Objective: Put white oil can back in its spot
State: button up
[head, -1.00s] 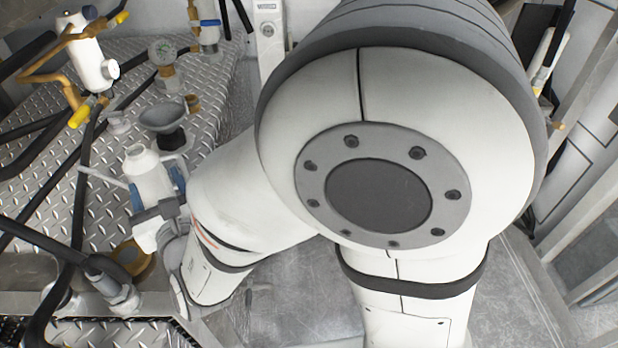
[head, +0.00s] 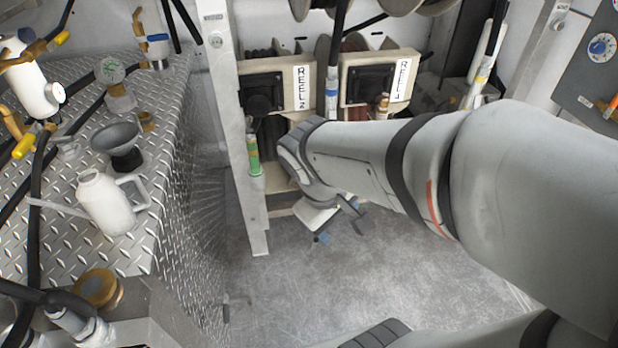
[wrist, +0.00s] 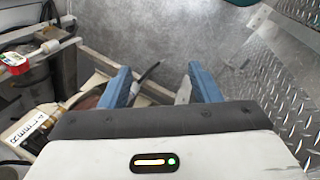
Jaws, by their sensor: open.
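The white oil can (head: 108,203), with a side handle and a thin spout pointing left, stands on the diamond-plate deck (head: 180,130) at the left of the head view. It is in front of a dark funnel (head: 117,142). My gripper (head: 338,222) is well to the right of the can, over the grey floor in front of the reel boxes. Its blue fingers are apart with nothing between them, as the wrist view also shows (wrist: 160,78). The can is not visible in the wrist view.
A pale upright post (head: 232,130) stands between the deck and the boxes. A brass-coloured round cap (head: 97,288) is near the can. The floor (head: 290,285) is clear.

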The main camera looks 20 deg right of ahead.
jog(key=m+y, duration=0.1)
jog(key=a+r+m+y, duration=0.1)
jog(key=m, duration=0.1)
jog(key=a+m+t+y, duration=0.1)
jog(key=shift+r+m, duration=0.3)
